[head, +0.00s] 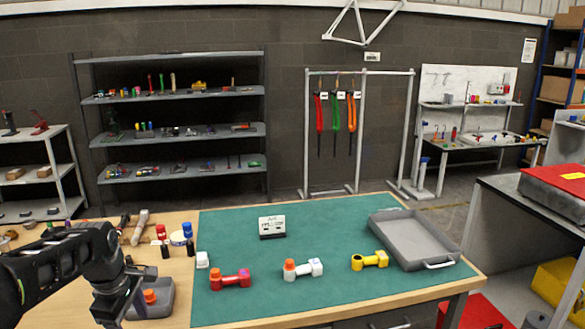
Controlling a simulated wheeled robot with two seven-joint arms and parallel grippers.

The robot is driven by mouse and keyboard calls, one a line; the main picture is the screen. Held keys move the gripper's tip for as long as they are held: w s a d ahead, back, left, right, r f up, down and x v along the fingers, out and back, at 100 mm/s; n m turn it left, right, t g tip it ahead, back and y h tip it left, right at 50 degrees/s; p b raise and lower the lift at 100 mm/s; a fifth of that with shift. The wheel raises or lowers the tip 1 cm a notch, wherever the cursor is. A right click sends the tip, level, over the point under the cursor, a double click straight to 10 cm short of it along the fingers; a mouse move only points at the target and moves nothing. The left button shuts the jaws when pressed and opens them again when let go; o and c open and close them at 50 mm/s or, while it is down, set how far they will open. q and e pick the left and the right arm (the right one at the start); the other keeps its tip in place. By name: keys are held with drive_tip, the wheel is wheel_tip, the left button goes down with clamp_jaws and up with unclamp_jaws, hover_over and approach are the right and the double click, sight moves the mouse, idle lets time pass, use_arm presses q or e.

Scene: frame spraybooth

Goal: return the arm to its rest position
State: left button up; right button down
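My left arm (50,262) comes in from the left edge and bends downward over the wooden part of the table. My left gripper (112,303) points down at the left side of a small grey bin (160,303). Its fingertips are too dark and small to read as open or shut, and I see nothing clearly held. An orange-topped piece shows inside the bin. My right arm and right gripper are not in view.
Tools and bottles crowd the table's left.

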use_arm(q)
drive_tip(key=w+d+f+m+t+h, duration=0.1)
drive_tip(key=w+d+f+m+t, duration=0.2)
drive_tip(key=w+d+f+m, duration=0.35)
drive_tip(key=s+d+f+m+h, duration=0.1)
drive_tip(key=s+d+f+m, duration=0.15)
drive_tip(key=d+f, duration=0.45)
drive_tip(key=s+d+f+m, duration=0.2)
drive_tip(key=d+f+m, duration=0.2)
drive_tip(key=f, duration=0.4)
drive_tip(key=s+d+f+m+g, duration=0.1)
drive_tip(key=s+d+f, duration=0.3)
drive_tip(key=s, duration=0.4)
drive_tip(key=s+d+f+m+g+h, duration=0.1)
drive_tip(key=s+d+f, duration=0.4)
drive_tip(key=s, duration=0.3)
drive_tip(key=s+d+f+m+g+h, duration=0.1)
drive_tip(key=s+d+f+g, duration=0.1)
drive_tip(key=s+d+f, duration=0.3)
drive_tip(key=s, duration=0.4)
drive_tip(key=shift+f, duration=0.4)
drive_tip(key=shift+o, duration=0.2)
